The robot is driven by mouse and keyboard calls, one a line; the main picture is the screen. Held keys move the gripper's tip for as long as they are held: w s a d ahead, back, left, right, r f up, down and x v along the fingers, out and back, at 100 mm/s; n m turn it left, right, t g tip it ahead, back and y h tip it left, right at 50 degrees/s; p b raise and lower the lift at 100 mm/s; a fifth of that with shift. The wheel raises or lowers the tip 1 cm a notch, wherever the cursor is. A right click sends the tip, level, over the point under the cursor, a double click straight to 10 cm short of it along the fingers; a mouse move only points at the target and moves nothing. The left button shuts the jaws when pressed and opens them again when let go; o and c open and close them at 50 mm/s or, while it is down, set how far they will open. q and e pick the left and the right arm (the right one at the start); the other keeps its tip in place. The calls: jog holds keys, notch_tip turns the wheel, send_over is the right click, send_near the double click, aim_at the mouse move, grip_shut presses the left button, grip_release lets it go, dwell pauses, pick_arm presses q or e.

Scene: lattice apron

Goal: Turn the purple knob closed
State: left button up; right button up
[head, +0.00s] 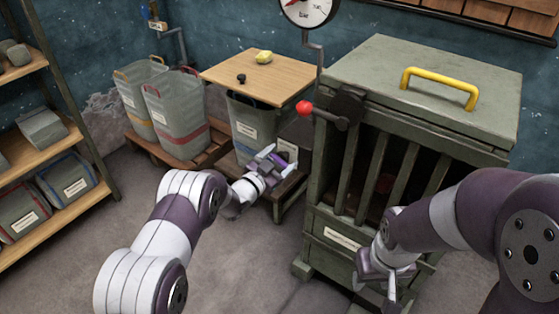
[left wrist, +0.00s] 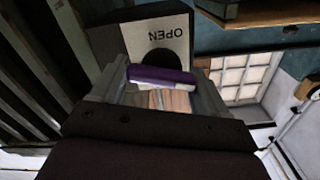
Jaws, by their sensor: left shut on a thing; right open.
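The purple knob (left wrist: 162,75) is a bar-shaped handle in the left wrist view, in front of a dark round opening or hub. Behind it is a plate (left wrist: 185,30) with a pale half reading OPEN, upside down in this view. My left gripper (left wrist: 158,88) has a finger on each side of the knob and is shut on it. In the head view my left gripper (head: 277,160) is at the front of a low dark box (head: 297,130), and it largely hides the knob there. My right gripper (head: 378,284) is open and empty, low in front of the slatted cabinet.
The green slatted cabinet (head: 425,85) with a yellow handle (head: 440,86) and a red-balled lever (head: 305,106) stands close to the right of my left gripper. Bins (head: 178,112) and a wooden-topped stand (head: 290,78) are behind. Shelves (head: 45,150) stand left. Floor between is clear.

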pick_arm(q)
jog(key=m+b, duration=0.1)
jog(key=m, duration=0.1)
jog(key=m+b, duration=0.1)
jog(key=m, duration=0.1)
jog(key=m+b, duration=0.1)
jog(key=m, duration=0.1)
jog(key=shift+s+d+f+m+b, duration=0.15)
jog(key=shift+f+m+b, duration=0.15)
jog(key=shift+f+m, duration=0.1)
jog(key=m+b, duration=0.2)
jog(key=m, duration=0.2)
jog(key=shift+f+b, duration=0.1)
jog(key=shift+b, duration=0.3)
jog(key=shift+m+b, duration=0.95)
jog(key=shift+m, duration=0.65)
jog(key=o, duration=1)
jog(key=shift+c, duration=0.2)
